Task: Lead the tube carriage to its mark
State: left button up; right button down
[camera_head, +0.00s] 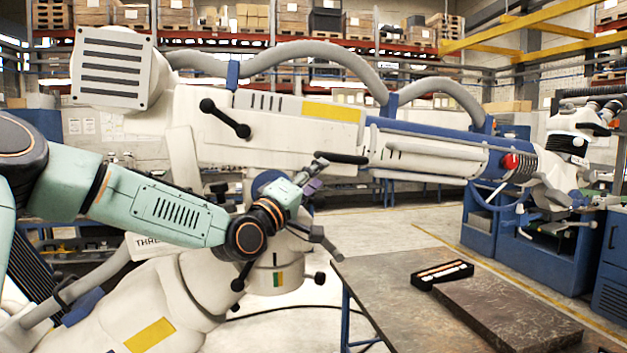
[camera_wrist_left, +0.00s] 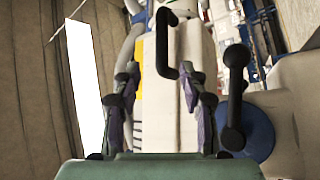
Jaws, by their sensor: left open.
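The long white and blue tube carriage (camera_head: 430,152) lies along the microscope arm (camera_head: 270,128), with a red knob (camera_head: 511,161) near its far end. A black bar handle (camera_head: 342,158) sticks out at its near end. My left gripper (camera_head: 314,180) is open and empty just left of and below this handle. In the left wrist view, the black handle (camera_wrist_left: 163,45) stands ahead of and between the open fingers (camera_wrist_left: 164,95), apparently short of their grasp. I cannot make out the mark for certain. My right gripper is not in view.
A black lever with ball ends (camera_head: 226,118) sits on the arm, and another dark ball-ended lever (camera_wrist_left: 235,95) stands right of the fingers. A table (camera_head: 385,278) at the lower right bears a dark slab (camera_head: 505,312) and a small black tray (camera_head: 416,281).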

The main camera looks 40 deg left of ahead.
pick_arm(q)
jog(key=shift+s+d, duration=0.1)
jog(key=shift+s, duration=0.3)
